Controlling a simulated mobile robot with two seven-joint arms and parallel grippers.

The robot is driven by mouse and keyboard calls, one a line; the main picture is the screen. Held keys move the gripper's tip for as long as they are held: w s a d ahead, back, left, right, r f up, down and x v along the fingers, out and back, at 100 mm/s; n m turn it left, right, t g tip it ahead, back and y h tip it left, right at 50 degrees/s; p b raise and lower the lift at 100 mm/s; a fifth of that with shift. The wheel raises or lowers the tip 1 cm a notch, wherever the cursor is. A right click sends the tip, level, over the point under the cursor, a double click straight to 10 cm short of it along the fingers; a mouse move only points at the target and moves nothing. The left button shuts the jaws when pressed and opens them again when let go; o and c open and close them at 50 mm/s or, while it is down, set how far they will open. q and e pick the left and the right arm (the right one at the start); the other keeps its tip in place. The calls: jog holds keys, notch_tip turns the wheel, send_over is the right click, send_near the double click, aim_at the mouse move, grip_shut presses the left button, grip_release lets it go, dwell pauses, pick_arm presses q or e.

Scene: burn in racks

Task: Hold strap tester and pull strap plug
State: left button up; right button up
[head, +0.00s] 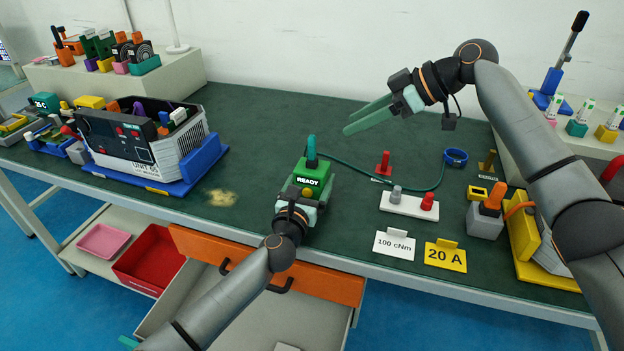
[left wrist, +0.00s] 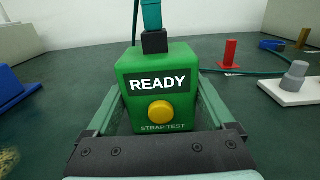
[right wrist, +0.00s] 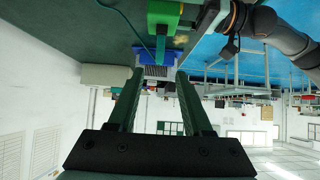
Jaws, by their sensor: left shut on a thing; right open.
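The green strap tester (head: 313,172) stands on the green mat in the middle of the bench. In the left wrist view its front (left wrist: 182,108) shows a READY display, a yellow button and the words STRAP TEST. My left gripper (left wrist: 158,92) is shut on the tester, one finger along each side. The teal strap plug (head: 311,148) stands upright in a black socket on top of the tester (left wrist: 152,17). A teal cord (head: 375,177) runs from it to a blue ring (head: 456,157). My right gripper (head: 348,122) is open and empty, above and to the right of the plug.
A white block (head: 409,206) with grey and red posts stands right of the tester. A red post (head: 384,163) is behind it. The 100 cNm card (head: 394,245) and 20 A card (head: 445,256) stand near the front edge. A grey unit (head: 150,140) on a blue base is left.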

jog(key=shift+o, duration=0.4)
jog(key=m+h, duration=0.8)
jog(key=m, duration=0.1)
send_near(310, 147)
jog(key=shift+t, duration=0.4)
jog(key=x, duration=1.1)
jog(key=shift+w+f, duration=0.25)
grip_shut()
